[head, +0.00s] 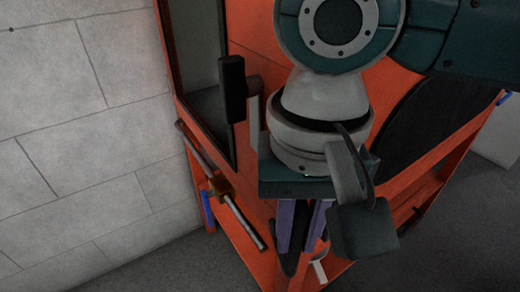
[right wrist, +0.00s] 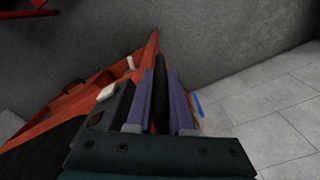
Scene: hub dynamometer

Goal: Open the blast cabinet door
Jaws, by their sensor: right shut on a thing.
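The orange blast cabinet (head: 240,215) fills the middle of the head view, seen from above at a tilt. A dark-framed panel (head: 205,70), perhaps the door or its window, is on its left side; I cannot tell how far the door is open. My right gripper (head: 297,245), with purple fingers, is at the cabinet's near lower corner. It is shut on a black bar, likely a handle (right wrist: 161,95), which runs between the fingers in the right wrist view. My right wrist and arm hide much of the cabinet front. My left gripper is not in view.
A black upright block (head: 232,90) stands by the panel. A pale block wall (head: 80,120) is close on the left. Grey floor (head: 440,240) is clear at the lower right.

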